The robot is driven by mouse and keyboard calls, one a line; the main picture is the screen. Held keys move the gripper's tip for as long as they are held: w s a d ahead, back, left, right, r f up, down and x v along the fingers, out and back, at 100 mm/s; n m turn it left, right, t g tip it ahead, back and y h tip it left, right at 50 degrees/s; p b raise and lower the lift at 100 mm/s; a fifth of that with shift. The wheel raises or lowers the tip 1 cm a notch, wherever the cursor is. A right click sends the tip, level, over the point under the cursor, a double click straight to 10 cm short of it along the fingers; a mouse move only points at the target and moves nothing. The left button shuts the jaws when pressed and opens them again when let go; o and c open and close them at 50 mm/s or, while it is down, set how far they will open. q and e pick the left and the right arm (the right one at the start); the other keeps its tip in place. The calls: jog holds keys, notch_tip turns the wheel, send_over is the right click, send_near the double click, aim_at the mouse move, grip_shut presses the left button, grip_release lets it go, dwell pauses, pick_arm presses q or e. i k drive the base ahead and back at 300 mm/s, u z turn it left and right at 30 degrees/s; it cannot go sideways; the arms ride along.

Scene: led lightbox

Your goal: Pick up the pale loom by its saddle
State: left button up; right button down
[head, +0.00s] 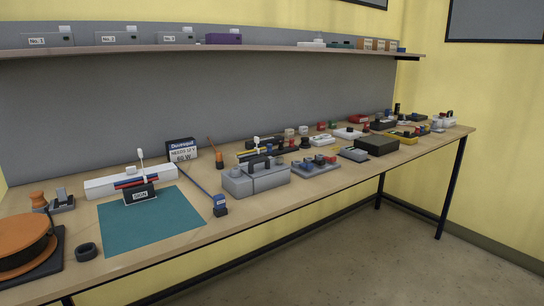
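I cannot tell for certain which thing is the pale loom. A long white bar (105,187) lies at the back edge of the teal mat (150,228), with red and blue strips across its front. A small black labelled block (140,195) stands in front of it, and a thin white upright piece (141,158) rises there. A similar white-topped piece (257,143) shows behind the grey toolbox (255,180). No saddle can be made out clearly at this size. Neither of my grippers is in view.
An orange reel (22,238) and a black ring (86,251) are at the near left. A dark sign block (181,150) stands behind the mat. Several small parts and a black box (377,145) crowd the right. A shelf (230,49) overhangs the back. The mat's front is clear.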

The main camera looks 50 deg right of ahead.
aim_at(244, 156)
jog(key=z, duration=1.35)
